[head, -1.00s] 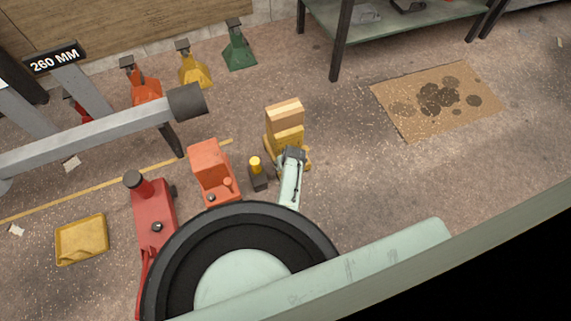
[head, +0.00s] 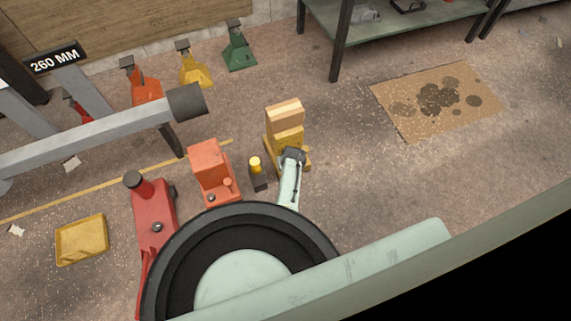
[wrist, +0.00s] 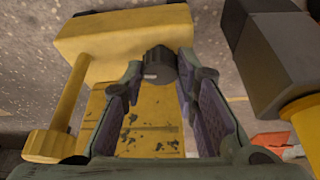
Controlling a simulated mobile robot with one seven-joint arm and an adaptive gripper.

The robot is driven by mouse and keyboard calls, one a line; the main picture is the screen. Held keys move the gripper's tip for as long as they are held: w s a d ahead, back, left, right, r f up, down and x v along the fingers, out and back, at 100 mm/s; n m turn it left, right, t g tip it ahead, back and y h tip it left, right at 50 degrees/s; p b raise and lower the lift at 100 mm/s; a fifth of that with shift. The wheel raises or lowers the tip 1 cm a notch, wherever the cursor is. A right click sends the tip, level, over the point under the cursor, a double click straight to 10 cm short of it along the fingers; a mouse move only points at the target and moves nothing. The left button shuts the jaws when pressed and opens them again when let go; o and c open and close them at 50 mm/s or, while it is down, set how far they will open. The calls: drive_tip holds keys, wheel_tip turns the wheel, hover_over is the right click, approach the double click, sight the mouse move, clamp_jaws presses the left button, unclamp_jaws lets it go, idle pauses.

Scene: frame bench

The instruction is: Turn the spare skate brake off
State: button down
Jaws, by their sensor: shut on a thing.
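A yellow unit (head: 287,137) with a pale wood-coloured block (head: 284,112) on top stands on the floor in the head view. Its worn yellow body (wrist: 140,120) fills the middle of the wrist view. I cannot tell from any marking whether it is the spare skate. My gripper (head: 292,155) is at its near side. In the wrist view my gripper (wrist: 160,70) is shut on a dark round knob (wrist: 158,60) between its fingertips. The knob's setting cannot be read, and the fingers partly hide it.
A dark post with a yellow cap (head: 256,164) stands close left of my gripper. Left of it are an orange box-shaped unit (head: 212,168) and a red jack (head: 152,215). A yellow tray (head: 82,240) lies further left. The floor to the right is clear up to a stained mat (head: 405,115).

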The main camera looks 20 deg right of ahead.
drive_tip(key=m+h, duration=0.1)
drive_tip(key=m, duration=0.2)
drive_tip(key=shift+a, duration=0.15)
drive_tip(key=m+g+h+b, duration=0.1)
drive_tip(key=m, duration=0.2)
drive_tip(key=shift+w+f+m, duration=0.1)
drive_tip(key=shift+m, duration=0.3)
drive_tip(key=m+g+h+b, duration=0.1)
drive_tip(key=m+b, duration=0.1)
drive_tip(key=m, duration=0.1)
drive_tip(key=shift+w+a, duration=0.1)
drive_tip(key=shift+m+g+h+b, duration=0.5)
drive_tip(key=shift+m+b, duration=0.55)
drive_tip(key=shift+m, duration=0.75)
drive_tip(key=c, duration=1.2)
unclamp_jaws()
drive_tip(key=shift+c, duration=0.2)
